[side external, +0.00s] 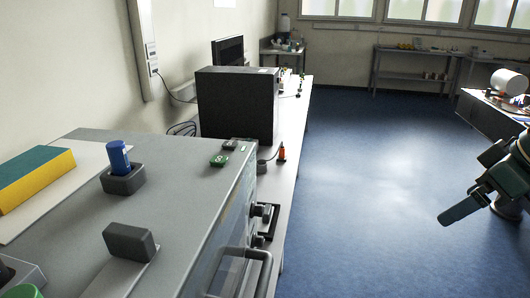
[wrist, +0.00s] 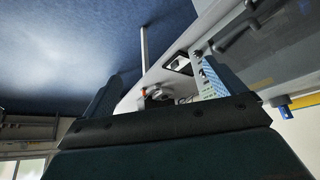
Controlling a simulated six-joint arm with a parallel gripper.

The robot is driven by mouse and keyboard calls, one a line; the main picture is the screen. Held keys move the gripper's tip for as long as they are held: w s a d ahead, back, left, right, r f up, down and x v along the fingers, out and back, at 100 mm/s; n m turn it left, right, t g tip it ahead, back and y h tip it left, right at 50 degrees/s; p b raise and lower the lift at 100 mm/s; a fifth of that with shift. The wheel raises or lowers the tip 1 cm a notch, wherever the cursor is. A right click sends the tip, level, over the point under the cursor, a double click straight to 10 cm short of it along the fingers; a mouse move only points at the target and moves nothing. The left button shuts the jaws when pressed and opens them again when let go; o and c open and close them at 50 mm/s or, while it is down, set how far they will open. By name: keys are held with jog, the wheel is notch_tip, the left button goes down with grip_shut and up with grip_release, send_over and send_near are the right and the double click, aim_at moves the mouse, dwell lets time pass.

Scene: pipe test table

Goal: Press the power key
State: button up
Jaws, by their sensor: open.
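A small green key (side external: 219,160) lies on top of the grey test machine (side external: 185,205), near its far edge, with a dark piece beside it. I cannot tell whether this is the power key, as no label is readable. My gripper (side external: 446,219) is at the far right of the side external view, over the blue floor and well away from the machine. In the wrist view my gripper (wrist: 170,94) has its two dark fingers spread apart, and nothing shows between them in its grasp. The machine's panel (wrist: 215,80) shows beyond the right finger.
A blue cylinder (side external: 118,158) stands in a dark holder on the machine, near a yellow-green block (side external: 36,178). Black knobs (side external: 263,211) and a handle (side external: 262,258) stick out from the front. A black case (side external: 237,104) stands behind. Open floor lies between machine and arm.

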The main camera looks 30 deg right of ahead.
grip_shut()
dwell(1.5)
